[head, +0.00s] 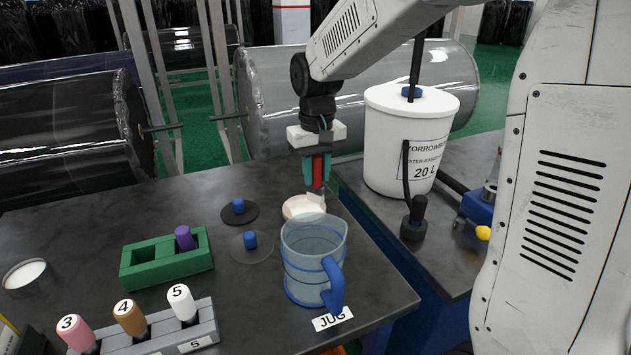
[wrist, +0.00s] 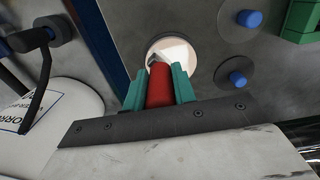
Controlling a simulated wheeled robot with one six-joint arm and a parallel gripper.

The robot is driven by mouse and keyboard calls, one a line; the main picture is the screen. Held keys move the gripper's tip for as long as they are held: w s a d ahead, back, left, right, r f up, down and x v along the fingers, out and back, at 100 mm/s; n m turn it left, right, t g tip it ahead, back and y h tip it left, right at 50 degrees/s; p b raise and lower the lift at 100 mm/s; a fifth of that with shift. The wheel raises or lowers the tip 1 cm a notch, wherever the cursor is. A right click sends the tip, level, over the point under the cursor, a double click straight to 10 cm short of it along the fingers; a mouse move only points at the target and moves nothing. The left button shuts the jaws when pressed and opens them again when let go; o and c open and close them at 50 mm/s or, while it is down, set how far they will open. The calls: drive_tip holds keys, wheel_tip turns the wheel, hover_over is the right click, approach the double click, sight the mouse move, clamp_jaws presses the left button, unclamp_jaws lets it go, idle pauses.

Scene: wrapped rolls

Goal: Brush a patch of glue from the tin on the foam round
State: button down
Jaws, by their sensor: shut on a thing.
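My gripper (head: 317,183) has its teal fingers shut on the red handle of a brush (head: 318,168), and the handle also shows in the wrist view (wrist: 160,85). The brush points down, its pale tip over the cream foam round (head: 297,207), just behind the jug. The foam round also shows beyond the fingertips in the wrist view (wrist: 155,47). A whiter area shows on or above it there; I cannot tell bristles from glue, nor whether the tip touches. A round tin with white contents (head: 25,273), apparently the glue tin, stands at the far left of the table.
A clear blue-banded jug (head: 313,262) stands close in front of the foam round. Two discs with blue knobs (head: 238,212) lie to its left. A green block (head: 165,262), a rack of numbered bottles (head: 145,336) and a white bucket (head: 410,140) stand around.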

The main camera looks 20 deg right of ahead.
sight(316, 157)
drive_tip(key=shift+r, duration=2)
